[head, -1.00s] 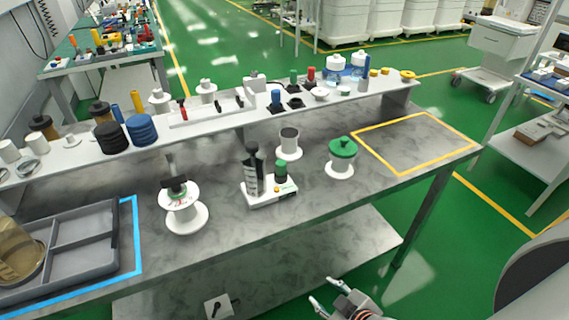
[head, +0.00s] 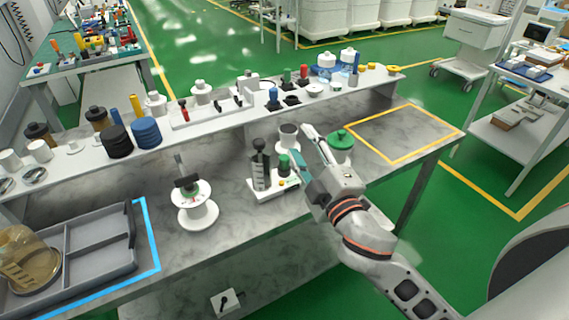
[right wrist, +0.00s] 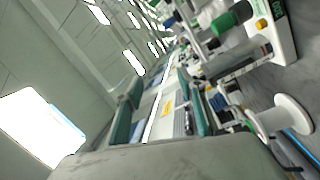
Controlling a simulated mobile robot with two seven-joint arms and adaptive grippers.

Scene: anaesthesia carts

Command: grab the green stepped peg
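Several green pieces show in the head view; I cannot tell for sure which is the stepped peg. A short green peg (head: 284,164) stands upright in a white base (head: 272,187) with a yellow button; it also shows in the right wrist view (right wrist: 231,18). A green knobbed piece (head: 341,139) sits on a white spool (head: 338,156), partly hidden by my right gripper. My right gripper (head: 304,144) is open and empty, above the bench front, just right of the white base. My left gripper is out of view.
A grey tray (head: 105,270) and a white spool with a rod (head: 198,214) stand left on the bench. A dark-topped white spool (head: 288,134) is behind the base. The raised shelf (head: 225,115) runs along the back. The yellow-outlined area (head: 400,133) is empty.

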